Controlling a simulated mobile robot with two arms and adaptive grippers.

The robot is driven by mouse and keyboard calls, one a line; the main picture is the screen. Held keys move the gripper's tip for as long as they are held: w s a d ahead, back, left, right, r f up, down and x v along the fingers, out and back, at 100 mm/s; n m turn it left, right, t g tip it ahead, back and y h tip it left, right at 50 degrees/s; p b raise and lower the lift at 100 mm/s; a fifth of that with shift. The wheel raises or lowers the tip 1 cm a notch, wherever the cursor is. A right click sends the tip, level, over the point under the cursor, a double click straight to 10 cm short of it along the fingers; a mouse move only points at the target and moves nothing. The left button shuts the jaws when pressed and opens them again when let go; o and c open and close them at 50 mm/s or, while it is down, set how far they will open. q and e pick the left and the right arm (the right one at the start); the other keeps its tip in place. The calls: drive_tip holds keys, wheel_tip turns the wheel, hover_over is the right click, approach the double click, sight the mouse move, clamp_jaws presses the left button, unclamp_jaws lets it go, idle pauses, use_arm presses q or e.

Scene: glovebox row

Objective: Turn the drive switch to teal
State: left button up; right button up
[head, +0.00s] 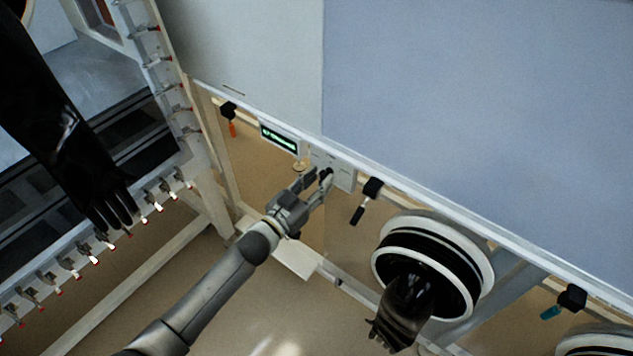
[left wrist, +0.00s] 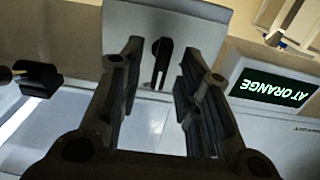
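The drive switch is a black knob (left wrist: 160,60) on a light grey plate (left wrist: 200,22); the plate also shows in the head view (head: 343,177), on the panel's lower edge. In the left wrist view the knob lies between the spread fingers of my left gripper (left wrist: 159,50), with a gap on each side. In the head view my left gripper (head: 317,182) is at the plate, fingers toward it. A display (left wrist: 273,88) beside the plate reads "AT ORANGE", upside down; it also shows in the head view (head: 280,139). My right gripper is not in view.
Along the panel hang black clamps with an orange handle (head: 232,129), a black handle (head: 357,214) and a teal handle (head: 551,312). A round glove port (head: 482,262) with a hanging black glove (head: 402,310) is at the right. Another black glove (head: 60,130) hangs at the left.

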use_arm(q)
drive_tip(key=shift+c, duration=0.5)
clamp_jaws()
drive_tip(key=shift+s+d+f+m, duration=0.1)
drive_tip(key=shift+m, duration=2.7)
drive_tip(key=shift+b, duration=0.3)
drive_tip(key=shift+o, duration=0.5)
unclamp_jaws()
drive_tip(key=shift+s, duration=0.1)
